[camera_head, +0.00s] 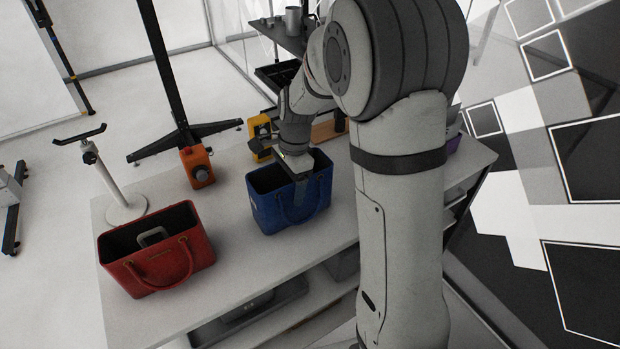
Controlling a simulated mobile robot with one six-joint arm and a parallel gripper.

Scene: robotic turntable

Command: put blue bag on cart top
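The blue bag (289,205) stands upright on the white cart top (240,258), near its middle. It is open at the top, with a handle on its front side. My gripper (298,172) reaches down over the bag from above. One flat finger shows at the bag's front rim, close to the handle. The other finger is hidden, so I cannot tell whether the gripper is open or holds the bag.
A red bag (156,250) stands at the cart's left end, in front of a white stand (125,208). An orange container (197,167) and a yellow object (260,136) are at the back edge. The top is clear between the bags.

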